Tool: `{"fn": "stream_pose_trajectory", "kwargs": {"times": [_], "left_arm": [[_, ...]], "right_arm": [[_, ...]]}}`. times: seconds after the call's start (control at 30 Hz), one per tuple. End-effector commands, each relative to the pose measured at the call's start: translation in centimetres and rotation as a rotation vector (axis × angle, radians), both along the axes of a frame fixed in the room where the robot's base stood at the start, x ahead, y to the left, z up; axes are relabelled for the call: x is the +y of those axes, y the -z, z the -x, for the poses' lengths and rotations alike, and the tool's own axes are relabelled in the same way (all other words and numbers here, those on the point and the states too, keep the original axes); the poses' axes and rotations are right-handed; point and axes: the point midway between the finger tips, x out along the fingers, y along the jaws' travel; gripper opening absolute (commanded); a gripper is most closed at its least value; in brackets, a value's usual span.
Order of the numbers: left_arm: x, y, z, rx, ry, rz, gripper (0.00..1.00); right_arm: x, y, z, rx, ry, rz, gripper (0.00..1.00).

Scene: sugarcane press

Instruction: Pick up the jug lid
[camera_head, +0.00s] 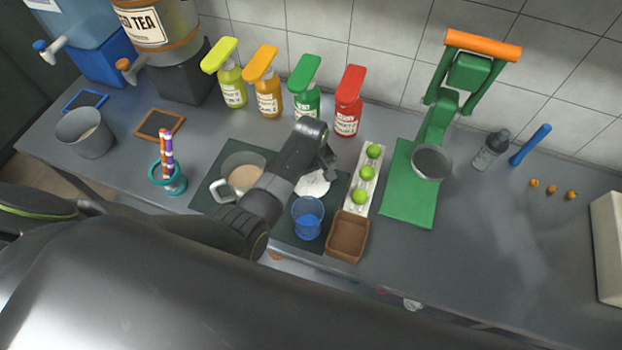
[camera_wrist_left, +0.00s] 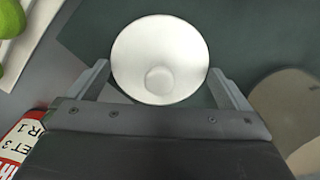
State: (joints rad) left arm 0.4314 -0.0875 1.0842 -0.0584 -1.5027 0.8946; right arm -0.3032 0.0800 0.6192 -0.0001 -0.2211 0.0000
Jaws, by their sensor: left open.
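The jug lid (camera_wrist_left: 160,62) is a round white disc with a small round knob. In the left wrist view it lies between the spread fingers of my left gripper (camera_wrist_left: 160,85), which is open. In the head view the lid (camera_head: 314,186) lies on the dark green mat, partly hidden by my left gripper (camera_head: 326,170) above it. The jug (camera_head: 243,176), pale with a light brown content, stands on the mat to the left of the lid. My right gripper is not in view.
A blue cup (camera_head: 307,218) stands just in front of the lid. A brown tray (camera_head: 348,236) and a white holder with green limes (camera_head: 366,172) are to the right. Syrup bottles (camera_head: 348,103) stand behind. A green press (camera_head: 436,130) is further right.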

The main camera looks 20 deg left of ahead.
Motion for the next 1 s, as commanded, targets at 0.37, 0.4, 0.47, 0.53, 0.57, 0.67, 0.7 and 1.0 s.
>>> {"fn": "stream_pose_trajectory", "kwargs": {"times": [0.37,0.4,0.47,0.53,0.57,0.67,0.7,1.0], "left_arm": [[0.0,0.1,0.0,-0.001,0.000,0.001,0.83],[0.0,0.1,0.0,-0.001,0.000,0.001,0.78],[0.0,0.1,0.0,-0.001,0.000,0.001,0.74],[0.0,0.1,0.0,-0.001,0.000,0.001,0.74],[0.0,0.1,0.0,-0.001,0.000,0.001,0.74],[0.0,0.0,0.0,-0.001,0.000,0.000,0.74],[0.0,-0.1,-0.1,-0.001,0.000,0.000,0.74],[-0.1,-3.7,-0.2,-0.006,0.000,0.001,0.74]], "right_arm": [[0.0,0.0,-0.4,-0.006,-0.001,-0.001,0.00],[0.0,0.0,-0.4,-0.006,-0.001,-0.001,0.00],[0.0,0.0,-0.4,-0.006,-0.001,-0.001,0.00],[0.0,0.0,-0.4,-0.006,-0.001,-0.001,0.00],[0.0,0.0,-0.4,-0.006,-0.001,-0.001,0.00],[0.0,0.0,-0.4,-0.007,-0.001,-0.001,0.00],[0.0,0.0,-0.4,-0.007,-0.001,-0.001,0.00],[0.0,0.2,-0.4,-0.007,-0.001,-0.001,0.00]]}}
